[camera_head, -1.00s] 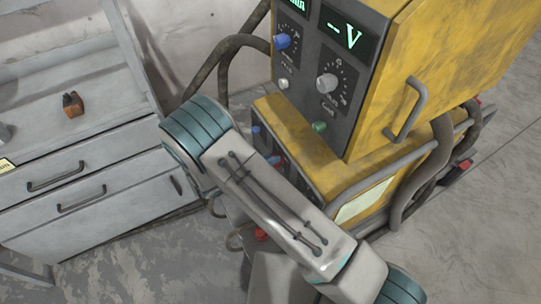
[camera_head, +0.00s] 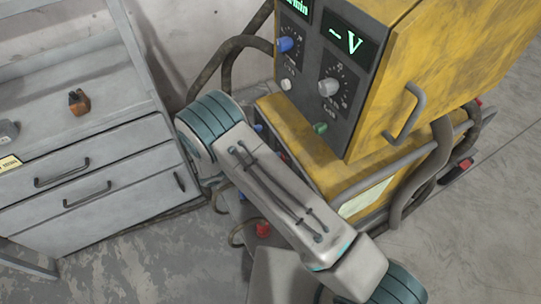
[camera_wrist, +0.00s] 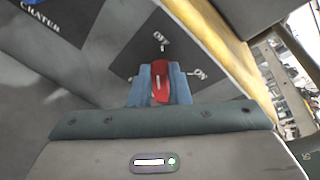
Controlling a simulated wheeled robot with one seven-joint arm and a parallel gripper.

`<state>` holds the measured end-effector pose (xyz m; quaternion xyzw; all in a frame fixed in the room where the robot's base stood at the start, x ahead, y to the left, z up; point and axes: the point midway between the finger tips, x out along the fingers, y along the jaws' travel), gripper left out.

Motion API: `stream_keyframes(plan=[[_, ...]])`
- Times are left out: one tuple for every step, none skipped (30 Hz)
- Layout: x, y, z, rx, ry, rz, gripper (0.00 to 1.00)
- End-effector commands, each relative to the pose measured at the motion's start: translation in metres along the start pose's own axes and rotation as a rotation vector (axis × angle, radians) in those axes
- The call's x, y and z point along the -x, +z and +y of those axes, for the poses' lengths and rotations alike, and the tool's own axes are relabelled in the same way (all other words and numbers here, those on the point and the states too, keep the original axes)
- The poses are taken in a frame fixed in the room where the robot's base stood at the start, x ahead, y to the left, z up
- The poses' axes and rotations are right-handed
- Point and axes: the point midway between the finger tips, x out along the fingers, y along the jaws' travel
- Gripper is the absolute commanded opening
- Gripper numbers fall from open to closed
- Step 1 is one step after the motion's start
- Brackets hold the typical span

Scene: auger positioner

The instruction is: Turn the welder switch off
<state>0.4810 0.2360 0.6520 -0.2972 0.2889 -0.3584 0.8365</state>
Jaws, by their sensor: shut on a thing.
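The welder (camera_head: 395,95) is a yellow cabinet with a dark front panel, standing at the centre right in the head view. In the wrist view the red switch (camera_wrist: 161,70) sits on a dark plate marked OFF and ON. My gripper (camera_wrist: 160,84) has its two blue fingers shut on the switch, one on each side. The switch's far end points up in the picture, toward the OFF mark (camera_wrist: 162,38); the ON mark (camera_wrist: 200,73) is to its right. Its lower part is partly hidden between the fingers. In the head view my arm hides the gripper and the switch.
A grey drawer cabinet (camera_head: 90,165) stands at the left. Thick cables run behind and right of the welder.

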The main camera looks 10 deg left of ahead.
Motion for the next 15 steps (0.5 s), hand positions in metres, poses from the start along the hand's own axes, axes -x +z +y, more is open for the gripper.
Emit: stream_keyframes(plan=[[0.0006, -0.0002, 0.0005, 0.002, 0.002, 0.0, 0.0], [0.0006, -0.0002, 0.0005, 0.002, 0.002, 0.0, 0.0], [0.0006, -0.0002, 0.0005, 0.001, 0.002, 0.0, 0.0], [0.0006, -0.0002, 0.0005, 0.001, 0.002, 0.0, 0.0], [0.0006, -0.0002, 0.0005, 0.001, 0.002, 0.0, 0.0], [0.0006, -0.0002, 0.0005, 0.001, 0.002, 0.0, 0.0], [0.0006, -0.0002, 0.0005, 0.001, 0.002, 0.0, 0.0], [0.0006, -0.0002, 0.0005, 0.001, 0.002, 0.0, 0.19], [0.0006, -0.0002, 0.0005, 0.001, 0.002, 0.0, 0.3], [0.0005, -0.0002, 0.0005, 0.001, 0.002, 0.0, 0.38], [0.0005, -0.0001, 0.0005, 0.001, 0.002, 0.0, 0.38], [0.0004, -0.0001, 0.0004, 0.001, 0.002, 0.0, 0.38], [0.0002, -0.0001, 0.0003, 0.0, 0.002, 0.0, 0.38], [0.0001, -0.0001, 0.0003, 0.0, 0.001, 0.0, 0.38], [0.0, 0.0, 0.0002, 0.0, 0.001, 0.001, 0.38]])
